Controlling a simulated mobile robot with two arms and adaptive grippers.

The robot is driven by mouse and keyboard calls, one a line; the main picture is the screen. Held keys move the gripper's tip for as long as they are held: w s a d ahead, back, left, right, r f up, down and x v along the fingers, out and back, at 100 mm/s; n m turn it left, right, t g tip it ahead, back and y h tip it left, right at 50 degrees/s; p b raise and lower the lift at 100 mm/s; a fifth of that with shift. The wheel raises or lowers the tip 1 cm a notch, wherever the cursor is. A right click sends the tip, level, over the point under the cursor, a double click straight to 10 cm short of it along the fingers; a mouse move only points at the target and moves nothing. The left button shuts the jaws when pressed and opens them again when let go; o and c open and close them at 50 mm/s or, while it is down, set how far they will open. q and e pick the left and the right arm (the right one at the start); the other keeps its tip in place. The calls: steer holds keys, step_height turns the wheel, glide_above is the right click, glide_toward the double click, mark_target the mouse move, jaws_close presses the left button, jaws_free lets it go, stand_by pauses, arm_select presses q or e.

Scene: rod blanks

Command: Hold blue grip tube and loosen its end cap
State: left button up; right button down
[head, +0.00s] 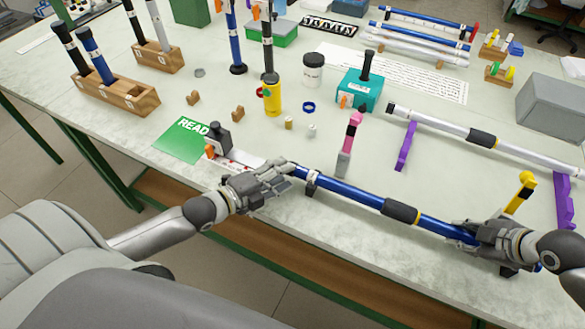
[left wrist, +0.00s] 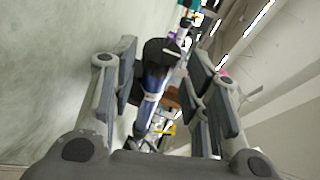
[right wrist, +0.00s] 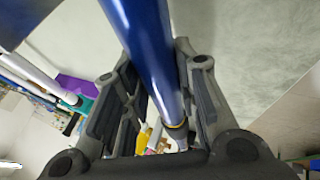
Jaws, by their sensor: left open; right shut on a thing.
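The blue grip tube (head: 350,191) lies slantwise along the front of the table, with a black grip sleeve (head: 401,211) partway along it. My right gripper (head: 478,234) is shut around the tube near its right end. In the right wrist view the blue tube (right wrist: 150,50) passes between the fingers. My left gripper (head: 284,176) is open at the tube's left end. In the left wrist view the black end cap (left wrist: 160,51) sits between the spread fingers, with a gap visible on its sides. In the head view the fingers partly hide the cap.
A pink and grey clamp (head: 349,145) and a yellow-topped post (head: 520,192) stand beside the tube. A white tube (head: 530,155) rests on purple supports (head: 405,147) behind it. A green READ card (head: 183,143) and a black-capped bottle (head: 217,138) are near my left gripper.

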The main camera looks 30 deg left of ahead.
arm_select(q)
steer(key=shift+x, duration=2.15)
steer(key=c, duration=0.8)
